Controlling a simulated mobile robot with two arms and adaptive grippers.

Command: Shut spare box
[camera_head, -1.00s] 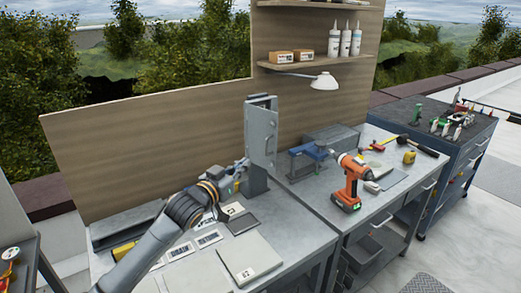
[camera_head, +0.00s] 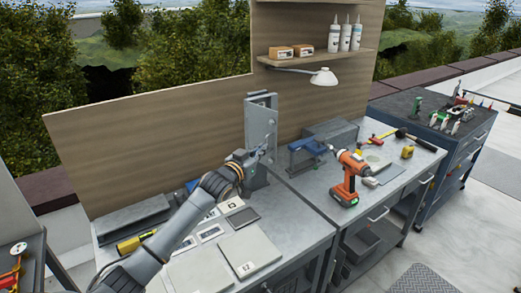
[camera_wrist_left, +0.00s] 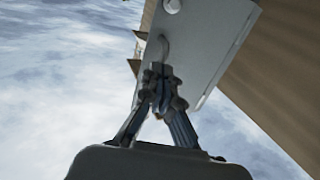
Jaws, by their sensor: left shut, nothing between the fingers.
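The spare box (camera_head: 262,118) is a grey upright metal case with its lid or door panel swung up, standing at the back of the left bench by the wooden back board. My left gripper (camera_head: 264,153) is at the lower part of the panel, in front of it. In the left wrist view the gripper (camera_wrist_left: 160,78) is shut and empty, its fingertips close to the grey panel (camera_wrist_left: 208,38), near a rounded grey piece on it. I cannot tell whether they touch. The inside of the box is hidden. My right gripper is not in view.
Flat plates and labelled cards (camera_head: 242,247) lie on the left bench, with a yellow tool (camera_head: 135,242) at the left. A blue vise (camera_head: 307,150) and an orange drill (camera_head: 349,178) stand to the right. A lamp (camera_head: 323,78) hangs above.

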